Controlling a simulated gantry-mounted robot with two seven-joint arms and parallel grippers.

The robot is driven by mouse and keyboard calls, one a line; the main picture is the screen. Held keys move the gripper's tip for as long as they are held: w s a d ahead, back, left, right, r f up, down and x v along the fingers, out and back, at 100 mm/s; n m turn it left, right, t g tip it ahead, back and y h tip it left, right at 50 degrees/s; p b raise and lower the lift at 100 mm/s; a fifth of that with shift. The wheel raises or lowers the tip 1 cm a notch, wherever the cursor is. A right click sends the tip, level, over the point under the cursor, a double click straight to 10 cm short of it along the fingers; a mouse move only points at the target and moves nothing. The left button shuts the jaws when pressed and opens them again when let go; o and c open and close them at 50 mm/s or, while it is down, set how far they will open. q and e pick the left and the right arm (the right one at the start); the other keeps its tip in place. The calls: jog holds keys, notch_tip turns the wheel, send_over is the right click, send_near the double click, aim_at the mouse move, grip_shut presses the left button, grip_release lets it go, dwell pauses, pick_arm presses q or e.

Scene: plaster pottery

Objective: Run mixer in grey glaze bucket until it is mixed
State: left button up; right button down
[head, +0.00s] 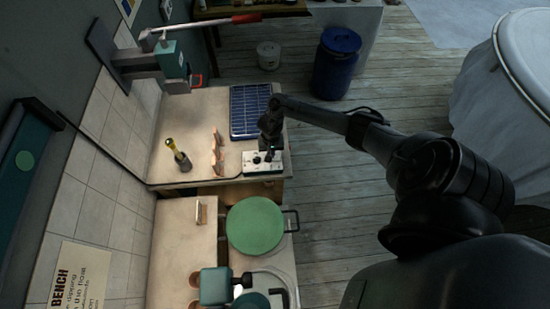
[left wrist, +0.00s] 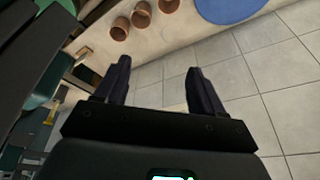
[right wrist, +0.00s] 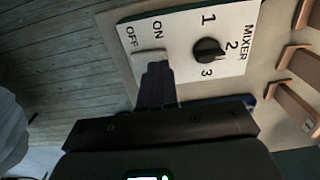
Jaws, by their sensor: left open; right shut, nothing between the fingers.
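The white control box labelled MIXER (right wrist: 180,45) fills the right wrist view, with a black dial (right wrist: 208,50) among 1, 2 and 3. My right gripper (right wrist: 156,66) is shut and empty, its tips at the ON/OFF switch. I cannot tell whether they touch it or which way it is set. In the head view the right gripper (head: 268,148) hangs over the box (head: 262,163). A teal motor-like unit (head: 215,286) stands at the bottom edge beside a pale round rim (head: 282,262), perhaps the glaze bucket; its contents are hidden. My left gripper (left wrist: 158,70) is open and empty.
A green round lid (head: 255,226) lies near the box. Terracotta pots (left wrist: 141,14) and a blue disc (left wrist: 225,8) show in the left wrist view. Open floor lies right of the bench.

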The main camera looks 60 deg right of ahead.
jog(key=shift+f, duration=0.4)
dwell(0.3)
jog(key=shift+f+b, duration=0.45)
jog(key=shift+f, duration=0.1)
jog(key=shift+r, duration=0.1)
notch_tip(320, 180, up, 2)
jog(key=p, duration=0.3)
jog(key=shift+r, duration=0.15)
notch_tip(320, 180, up, 3)
jog(key=p, duration=0.3)
jog(key=shift+f+p, duration=0.2)
jog(key=shift+p, duration=0.1)
jog(key=shift+r+p, duration=0.9)
jog(key=shift+r, duration=0.1)
jog(key=shift+s+f, duration=0.1)
